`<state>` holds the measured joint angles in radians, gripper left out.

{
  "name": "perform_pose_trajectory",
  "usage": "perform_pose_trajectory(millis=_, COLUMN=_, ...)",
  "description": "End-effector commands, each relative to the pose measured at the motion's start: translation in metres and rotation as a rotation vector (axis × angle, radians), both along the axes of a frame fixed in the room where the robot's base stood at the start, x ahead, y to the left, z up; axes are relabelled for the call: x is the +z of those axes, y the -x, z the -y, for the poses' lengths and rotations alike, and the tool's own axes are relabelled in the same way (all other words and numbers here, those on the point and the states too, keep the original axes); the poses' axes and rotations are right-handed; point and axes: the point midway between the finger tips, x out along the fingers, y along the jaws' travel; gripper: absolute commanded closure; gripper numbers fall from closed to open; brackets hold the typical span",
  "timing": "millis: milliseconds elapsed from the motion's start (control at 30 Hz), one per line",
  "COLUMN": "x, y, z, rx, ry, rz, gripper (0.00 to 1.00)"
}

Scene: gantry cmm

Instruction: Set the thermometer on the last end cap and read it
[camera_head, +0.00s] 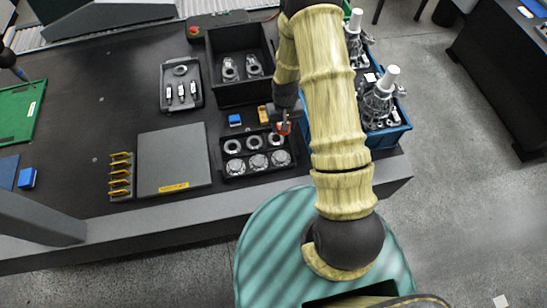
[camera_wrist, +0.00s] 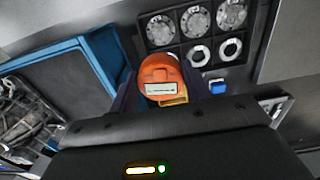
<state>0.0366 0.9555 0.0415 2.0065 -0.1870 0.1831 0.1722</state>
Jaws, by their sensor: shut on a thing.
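The thermometer is an orange body with a small pale display (camera_wrist: 160,88), and it shows as a small red-orange patch in the head view (camera_head: 283,128). My gripper (camera_head: 284,117) is shut on it; dark fingers flank it in the wrist view. I cannot read the display. A black tray (camera_head: 244,157) holds silver disc end caps (camera_head: 259,162) in its front row and ring-shaped parts (camera_head: 232,146) in its back row. The thermometer is by the tray's back right corner and, in the wrist view, overlaps the edge of one ring. I cannot tell whether it touches anything.
A yellow block (camera_head: 264,114) and a blue block (camera_head: 235,119) lie behind the tray. A black bin (camera_head: 225,95) stands farther back. A blue crate (camera_head: 394,133) with metal assemblies is right of my arm. A grey plate (camera_head: 172,155) lies left of the tray.

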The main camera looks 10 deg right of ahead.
Motion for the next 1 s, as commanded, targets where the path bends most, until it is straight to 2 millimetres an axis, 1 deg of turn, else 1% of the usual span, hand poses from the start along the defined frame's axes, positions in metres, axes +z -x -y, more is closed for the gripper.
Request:
perform_pose_trajectory(millis=467, x=-0.002, y=0.000, z=0.000, rx=0.002, ry=0.000, rz=0.001, gripper=0.80)
perform_pose_trajectory(millis=567, x=-0.009, y=-0.001, z=0.000, rx=0.011, ry=0.000, rz=0.001, gripper=0.80)
perform_pose_trajectory(millis=1000, x=-0.047, y=-0.006, z=0.000, rx=0.121, ry=0.000, rz=0.003, gripper=0.80)
